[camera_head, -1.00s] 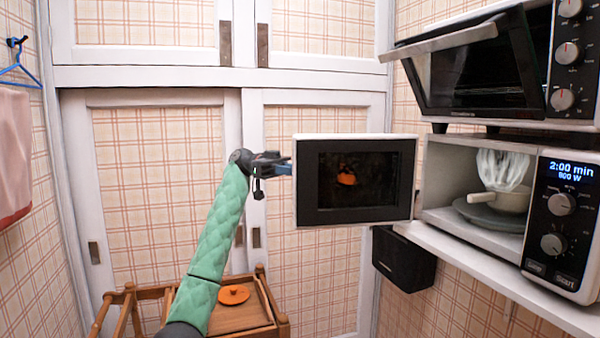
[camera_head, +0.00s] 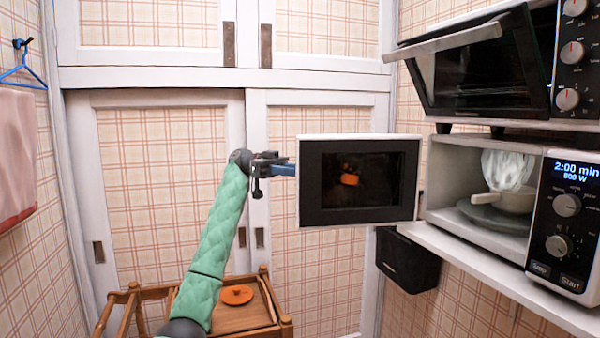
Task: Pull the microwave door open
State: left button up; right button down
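The microwave (camera_head: 483,238) stands on the shelf at right, its lit display reading 2:00 min, 800 W. Its door (camera_head: 309,208) is wide open, swung out to the left, with its dark inner face and window towards me. A pale bowl or pan (camera_head: 516,202) sits on the grey plate (camera_head: 478,214) inside. My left gripper (camera_head: 283,169), on the green-sleeved arm, is at the door's free left edge, with blue fingertips at or very near it. I cannot tell whether the fingers grip anything. The door's outer side is hidden. My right gripper is out of view.
A toaster oven (camera_head: 480,80) with its door tilted open sits above the microwave. A black box (camera_head: 408,262) hangs below the shelf (camera_head: 485,283). A wooden cart (camera_head: 240,316) with an orange lid (camera_head: 237,295) stands below my arm. White cabinets (camera_head: 250,78) close off the back.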

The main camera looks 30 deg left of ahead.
pick_arm(q)
jog(key=shift+w+a, duration=0.2)
jog(key=shift+a, duration=1.1)
jog(key=shift+w+a, duration=0.2)
jog(key=shift+a, duration=1.1)
